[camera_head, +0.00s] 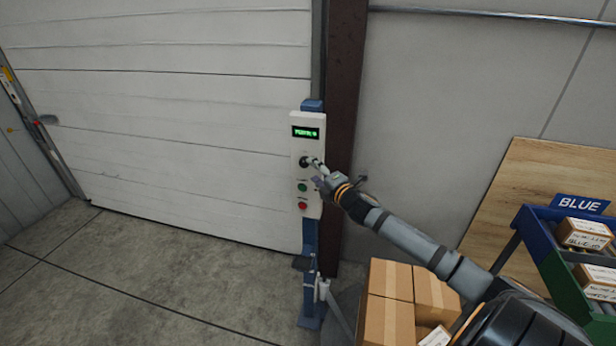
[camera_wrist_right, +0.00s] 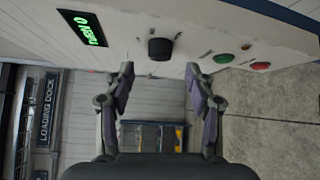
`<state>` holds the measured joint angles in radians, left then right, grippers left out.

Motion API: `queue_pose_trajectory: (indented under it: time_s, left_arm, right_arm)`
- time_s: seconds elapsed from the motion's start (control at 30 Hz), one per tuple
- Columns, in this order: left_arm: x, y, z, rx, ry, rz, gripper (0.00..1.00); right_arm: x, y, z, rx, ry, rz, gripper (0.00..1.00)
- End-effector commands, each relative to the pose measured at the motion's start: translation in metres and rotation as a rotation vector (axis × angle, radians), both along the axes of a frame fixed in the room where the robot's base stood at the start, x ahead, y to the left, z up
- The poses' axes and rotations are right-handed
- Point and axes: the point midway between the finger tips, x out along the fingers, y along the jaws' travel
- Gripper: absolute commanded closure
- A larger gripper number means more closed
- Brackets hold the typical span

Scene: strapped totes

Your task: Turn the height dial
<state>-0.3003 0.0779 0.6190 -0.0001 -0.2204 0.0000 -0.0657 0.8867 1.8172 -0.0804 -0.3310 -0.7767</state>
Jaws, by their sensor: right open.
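The height dial (camera_head: 304,161) is a black round knob on a white control panel (camera_head: 296,148) mounted on a blue post. In the right wrist view the dial (camera_wrist_right: 160,49) sticks out of the panel, just beyond and between my fingertips. My right gripper (camera_head: 317,170) is at the panel, close to the dial; its fingers (camera_wrist_right: 160,78) are spread on either side with a gap and hold nothing. A green-lit display (camera_head: 306,132) is above the dial; its text is too small to read surely. My left gripper is not in view.
A green button (camera_head: 302,187) and a red button (camera_head: 302,205) sit below the dial, close to my right gripper. A white sectional door (camera_head: 170,110) is behind the post. Cardboard boxes (camera_head: 391,280) and a blue bin (camera_head: 545,212) stand at the right. The floor at left is clear.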

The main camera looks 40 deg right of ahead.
Motion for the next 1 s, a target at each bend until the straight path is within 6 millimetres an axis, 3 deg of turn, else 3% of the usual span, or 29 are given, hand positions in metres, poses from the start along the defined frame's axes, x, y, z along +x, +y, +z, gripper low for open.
queue_pose_trajectory:
  time_s: [0.03, 0.3, 0.77, 1.0]
  left_arm:
    - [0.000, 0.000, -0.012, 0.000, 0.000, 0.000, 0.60]
    - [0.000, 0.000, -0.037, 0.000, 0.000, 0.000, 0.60]
    - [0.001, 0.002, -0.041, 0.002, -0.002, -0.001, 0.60]
    - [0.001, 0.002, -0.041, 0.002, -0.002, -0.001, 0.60]
  right_arm:
    - [0.007, -0.002, -0.006, 0.006, -0.005, -0.006, 0.45]
    - [0.037, -0.005, -0.007, 0.005, -0.001, -0.006, 0.45]
    - [0.049, -0.004, -0.005, 0.000, 0.003, 0.000, 0.45]
    - [0.048, -0.004, -0.005, 0.000, 0.003, 0.000, 0.77]
